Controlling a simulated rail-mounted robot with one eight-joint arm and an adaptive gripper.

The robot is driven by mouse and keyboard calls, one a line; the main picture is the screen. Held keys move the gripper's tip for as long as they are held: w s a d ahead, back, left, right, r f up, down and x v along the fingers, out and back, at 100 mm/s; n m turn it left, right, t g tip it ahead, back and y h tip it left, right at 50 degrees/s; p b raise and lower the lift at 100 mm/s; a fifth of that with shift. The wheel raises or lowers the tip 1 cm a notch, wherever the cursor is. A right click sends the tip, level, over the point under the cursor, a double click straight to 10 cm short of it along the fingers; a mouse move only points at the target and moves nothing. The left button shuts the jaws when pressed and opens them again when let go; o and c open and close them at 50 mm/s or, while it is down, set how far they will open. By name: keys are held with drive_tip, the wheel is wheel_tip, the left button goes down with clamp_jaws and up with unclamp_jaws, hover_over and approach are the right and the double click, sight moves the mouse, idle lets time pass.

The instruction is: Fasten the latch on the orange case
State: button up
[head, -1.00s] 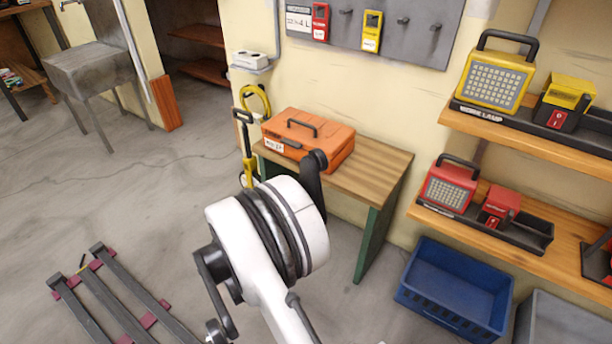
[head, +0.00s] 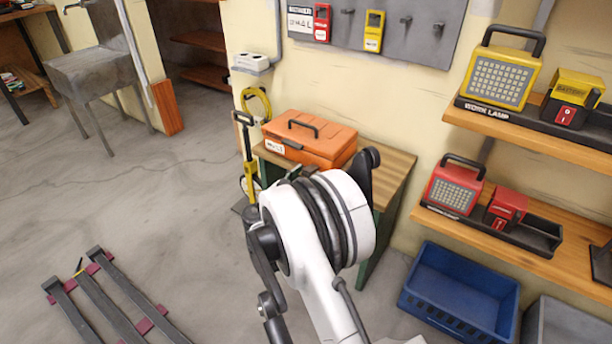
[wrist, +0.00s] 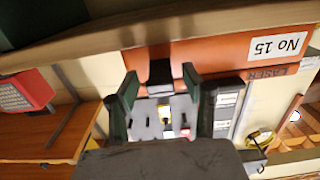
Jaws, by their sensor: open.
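The orange case (head: 325,133) sits on the wooden table against the wall, its lid down and its dark handle on top. Its orange front with a "No 15" label also shows, upside down, in the wrist view (wrist: 222,56). A small dark block (wrist: 160,72), which looks like the latch, is on that front. My gripper (wrist: 160,76) is open, with its two dark fingers on either side of this block. I cannot tell whether they touch it or how far the latch is turned. In the head view my arm hides the gripper and the latch.
The wooden table (head: 396,167) has a bare strip right of the case. Shelves on the right hold a yellow lamp (head: 500,78) and a red lamp (head: 452,187). A blue crate (head: 462,290) stands below. A yellow-handled tool (head: 248,160) stands left of the table.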

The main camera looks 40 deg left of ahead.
sight(308, 170)
clamp_jaws()
drive_tip(key=shift+r, duration=0.15)
drive_tip(key=r+g+p, duration=0.2)
drive_tip(key=g+p, duration=0.1)
drive_tip(key=shift+w+g, duration=0.15)
drive_tip(key=shift+g, duration=0.15)
drive_tip(key=g+p, duration=0.1)
drive_tip(key=r+g+p, duration=0.1)
drive_tip(key=shift+w+g, duration=0.35)
drive_tip(key=shift+g, duration=0.05)
drive_tip(key=g+p, duration=0.1)
drive_tip(key=w+r+g+p, duration=0.1)
drive_tip(key=g, duration=0.1)
drive_tip(key=shift+w+h, duration=0.1)
drive_tip(key=shift+h, duration=0.2)
drive_tip(key=shift+w+a+r+g+p, duration=0.1)
drive_tip(key=shift+w+g+p, duration=0.15)
drive_tip(key=shift+g, duration=0.4)
drive_tip(key=shift+w+r+g+p, duration=0.2)
drive_tip(key=shift+g+p, duration=0.1)
drive_tip(key=shift+g, duration=0.4)
drive_tip(key=shift+w+a+r+g+p, duration=0.1)
drive_tip(key=shift+w+g+p, duration=0.15)
drive_tip(key=shift+g, duration=0.4)
